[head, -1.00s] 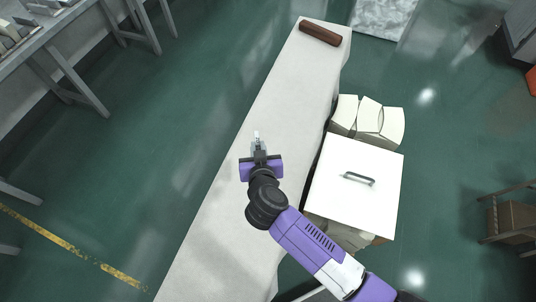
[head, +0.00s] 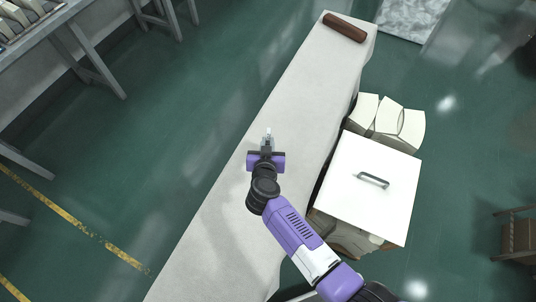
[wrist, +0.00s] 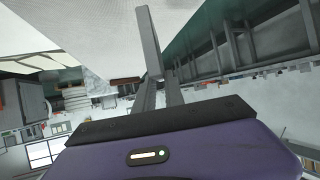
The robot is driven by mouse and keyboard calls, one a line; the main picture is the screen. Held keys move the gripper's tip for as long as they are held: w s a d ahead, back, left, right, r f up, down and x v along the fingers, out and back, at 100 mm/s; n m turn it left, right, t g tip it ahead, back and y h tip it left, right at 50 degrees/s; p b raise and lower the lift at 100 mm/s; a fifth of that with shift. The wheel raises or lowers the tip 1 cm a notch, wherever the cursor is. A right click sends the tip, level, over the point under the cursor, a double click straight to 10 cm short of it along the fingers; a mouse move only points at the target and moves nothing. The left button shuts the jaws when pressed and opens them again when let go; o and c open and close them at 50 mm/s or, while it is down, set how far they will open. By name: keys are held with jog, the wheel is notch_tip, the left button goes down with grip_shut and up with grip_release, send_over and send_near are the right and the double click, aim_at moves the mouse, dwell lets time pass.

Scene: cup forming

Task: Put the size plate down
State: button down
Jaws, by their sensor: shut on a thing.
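The size plate looks to be a small, narrow grey strip (wrist: 149,40) at the fingertips of my gripper (wrist: 160,92) in the wrist view. My gripper is shut on it. In the head view my gripper (head: 267,145) is over the middle of a long pale bench (head: 218,225), with a small light-grey tip (head: 268,131) of the plate showing ahead of the fingers. In the wrist view the plate points toward the pale surface at the top. I cannot tell whether it touches the bench.
A dark brown block (head: 345,27) lies at the bench's far end. A white board with a dark handle (head: 367,208) is right of the bench, beside several cream curved pieces (head: 392,122). The bench top between my gripper and the brown block is clear.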

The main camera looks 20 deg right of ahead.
jog(key=shift+f+b, duration=1.35)
jog(key=shift+f, duration=1.6)
jog(key=shift+f, duration=0.1)
jog(key=c, duration=1.4)
grip_release()
jog(key=p+v, duration=0.3)
jog(key=v, duration=0.9)
jog(key=shift+p, duration=0.4)
